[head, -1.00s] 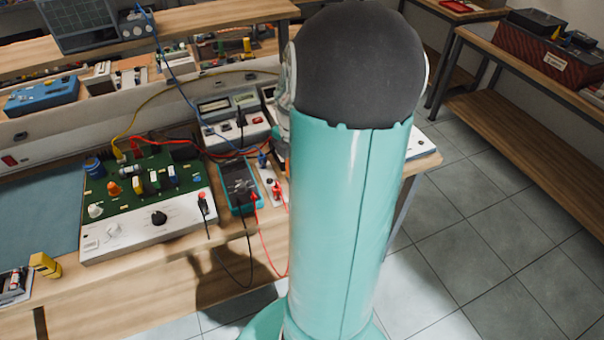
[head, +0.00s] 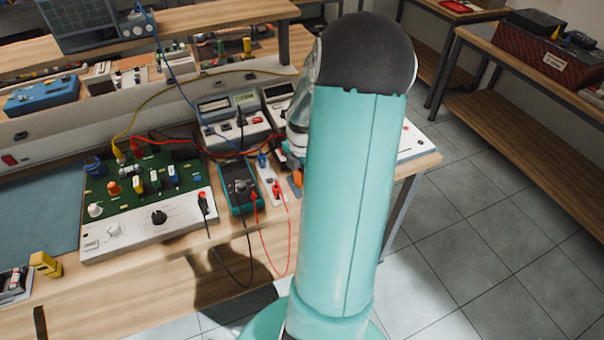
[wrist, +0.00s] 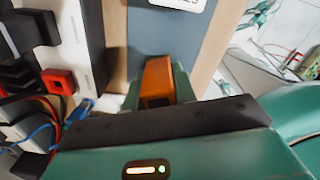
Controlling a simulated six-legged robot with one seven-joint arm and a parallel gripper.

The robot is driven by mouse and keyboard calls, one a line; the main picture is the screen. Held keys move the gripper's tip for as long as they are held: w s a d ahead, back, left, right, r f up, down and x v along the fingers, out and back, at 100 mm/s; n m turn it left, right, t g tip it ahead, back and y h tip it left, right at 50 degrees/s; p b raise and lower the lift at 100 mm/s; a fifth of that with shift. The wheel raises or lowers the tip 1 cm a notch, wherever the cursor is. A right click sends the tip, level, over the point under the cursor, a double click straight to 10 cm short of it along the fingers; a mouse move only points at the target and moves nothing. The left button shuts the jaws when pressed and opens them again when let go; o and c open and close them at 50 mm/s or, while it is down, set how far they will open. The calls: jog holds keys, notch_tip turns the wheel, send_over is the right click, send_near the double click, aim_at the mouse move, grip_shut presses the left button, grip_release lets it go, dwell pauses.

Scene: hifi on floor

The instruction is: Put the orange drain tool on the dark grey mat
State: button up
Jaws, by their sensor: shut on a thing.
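The orange drain tool (wrist: 158,80) is between the teal fingers of my gripper (wrist: 157,92) in the wrist view, and the gripper is shut on it. A small orange part of the tool (head: 297,178) shows beside my arm in the head view; the rest is hidden by the arm. A dark grey mat (wrist: 213,42) lies beyond and below the tool in the wrist view, on the wooden bench. Whether the tool touches the mat cannot be told. In the head view my arm hides that area.
A circuit board unit (head: 150,205), a teal multimeter (head: 238,185) and a white socket strip (head: 270,185) with red and black cables stand left of my arm. Bench instruments (head: 235,120) stand behind. A white card (wrist: 180,4) lies on the mat. Floor at right is clear.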

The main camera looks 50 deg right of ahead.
jog(key=o, duration=1)
jog(key=shift+c, duration=0.2)
notch_tip(320, 180, up, 12)
jog(key=shift+r, duration=0.1)
jog(key=shift+w+a+r, duration=0.15)
jog(key=shift+a, duration=0.1)
jog(key=w+a+r+m+t+h, duration=0.15)
jog(key=a+r+m, duration=0.25)
jog(key=a, duration=0.5)
jog(key=w+a+r+m+t+h, duration=0.1)
jog(key=w+a+r+m, duration=0.3)
jog(key=a, duration=0.6)
jog(key=s+a+r+m+t+y, duration=0.1)
jog(key=s+a+m, duration=0.3)
jog(key=a, duration=0.4)
jog(key=s+a+r+m+t+y, duration=0.1)
jog(key=s+a+r+m+t, duration=0.1)
jog(key=a, duration=0.6)
jog(key=shift+s+a+r+m, duration=0.3)
jog(key=shift+s+r+m, duration=0.25)
jog(key=shift+s+m, duration=0.7)
